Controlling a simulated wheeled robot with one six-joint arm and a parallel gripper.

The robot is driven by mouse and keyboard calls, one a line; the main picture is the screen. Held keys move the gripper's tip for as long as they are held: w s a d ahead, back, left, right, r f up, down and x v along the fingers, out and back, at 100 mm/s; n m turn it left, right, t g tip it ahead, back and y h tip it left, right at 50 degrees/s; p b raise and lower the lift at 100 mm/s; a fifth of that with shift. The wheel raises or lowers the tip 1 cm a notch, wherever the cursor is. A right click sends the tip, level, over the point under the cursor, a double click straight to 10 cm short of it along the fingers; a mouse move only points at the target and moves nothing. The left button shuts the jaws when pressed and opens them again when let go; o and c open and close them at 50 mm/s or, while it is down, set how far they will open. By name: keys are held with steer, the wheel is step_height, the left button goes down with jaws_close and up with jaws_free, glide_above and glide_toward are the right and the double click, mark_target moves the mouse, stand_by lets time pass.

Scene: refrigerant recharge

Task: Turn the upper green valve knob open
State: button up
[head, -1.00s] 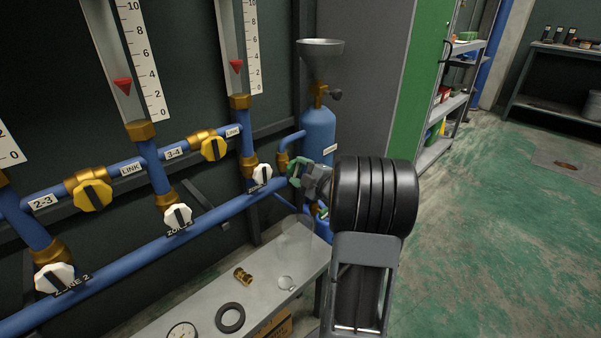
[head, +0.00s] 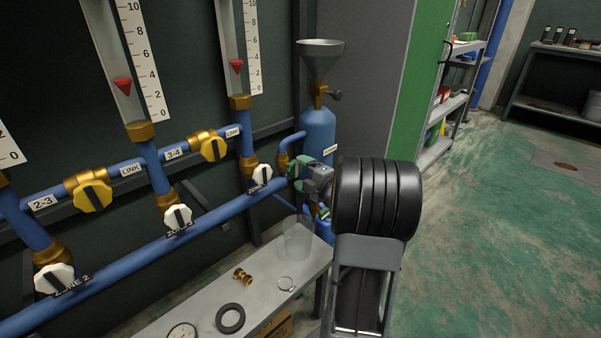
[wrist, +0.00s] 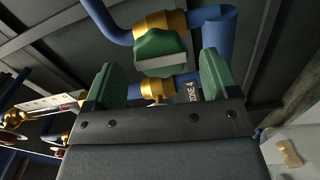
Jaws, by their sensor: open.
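The green valve knob (wrist: 160,53) has a pale bar across its face and sits on a brass fitting (wrist: 160,24) of the blue pipe in the wrist view. My gripper (wrist: 158,64) is open, with one green-padded finger to the left of the knob and one to the right. Gaps show on both sides of the knob, and nothing is held. In the head view my gripper (head: 308,175) is at the right end of the blue pipework, before the blue cylinder (head: 318,127). There it largely hides the knob.
White knobs (head: 178,217) and yellow knobs (head: 92,195) line the pipes to the left. A bench (head: 190,308) below carries a clear cup (head: 298,240), a brass fitting (head: 242,275) and a black ring (head: 230,319). Green floor (head: 480,240) is open at right.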

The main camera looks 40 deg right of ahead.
steer(key=s, duration=0.6)
steer(key=shift+d, duration=0.4)
